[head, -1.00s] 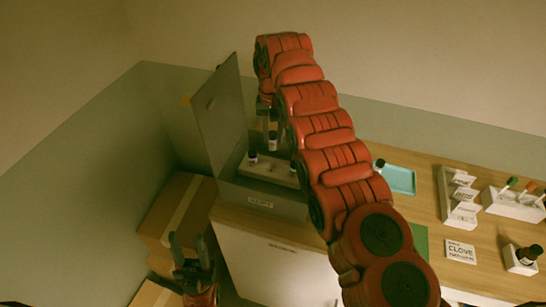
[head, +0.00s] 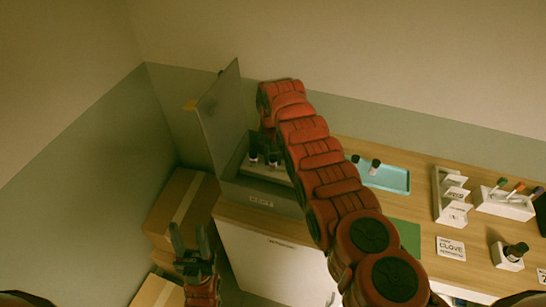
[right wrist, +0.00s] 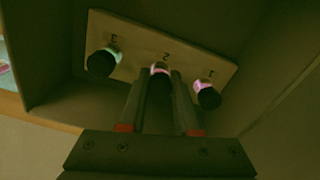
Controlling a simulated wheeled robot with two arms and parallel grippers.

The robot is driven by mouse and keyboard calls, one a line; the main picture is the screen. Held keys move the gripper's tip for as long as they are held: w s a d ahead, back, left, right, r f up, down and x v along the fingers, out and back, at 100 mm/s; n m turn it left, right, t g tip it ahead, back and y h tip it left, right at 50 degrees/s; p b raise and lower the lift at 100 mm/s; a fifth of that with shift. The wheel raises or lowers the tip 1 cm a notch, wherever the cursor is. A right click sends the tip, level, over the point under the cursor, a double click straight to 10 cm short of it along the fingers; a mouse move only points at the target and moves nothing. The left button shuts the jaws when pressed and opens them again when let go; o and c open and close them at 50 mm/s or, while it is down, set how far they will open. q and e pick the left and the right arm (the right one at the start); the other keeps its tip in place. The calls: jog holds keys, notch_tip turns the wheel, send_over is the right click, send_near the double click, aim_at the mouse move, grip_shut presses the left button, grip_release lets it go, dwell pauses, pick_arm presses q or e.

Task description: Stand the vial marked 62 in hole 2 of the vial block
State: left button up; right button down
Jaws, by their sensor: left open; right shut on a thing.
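The pale vial block (right wrist: 135,35) stands inside an open grey box (head: 262,200). In the right wrist view its marks 3, 2 and 1 show upside down, left to right. A dark-capped vial (right wrist: 103,62) stands at mark 3 and another (right wrist: 207,95) at mark 1. My right gripper (right wrist: 160,80) is shut on a vial (right wrist: 160,69) at mark 2, between those two. I cannot read its label or tell how deep it sits. In the head view my right arm hides part of the block. My left gripper (head: 189,240) is open and empty, low at left.
The box's raised lid (head: 222,115) stands left of my right arm. A teal tray (head: 390,178) with two dark-capped vials lies to the right. Farther right are a white card rack (head: 447,200), a CLOVE card (head: 451,248) and a bottle in a holder (head: 508,256).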

aim_at(273, 157)
jog(key=shift+f, duration=0.15)
jog(key=c, duration=0.6)
grip_release()
jog(key=shift+r, duration=0.45)
notch_tip(273, 157, up, 8)
jog(key=b, duration=0.4)
jog(key=shift+r, duration=0.15)
jog(key=shift+r+p, duration=0.45)
jog(key=shift+r, duration=0.3)
jog(key=shift+r+p, duration=0.3)
jog(key=shift+r, duration=0.55)
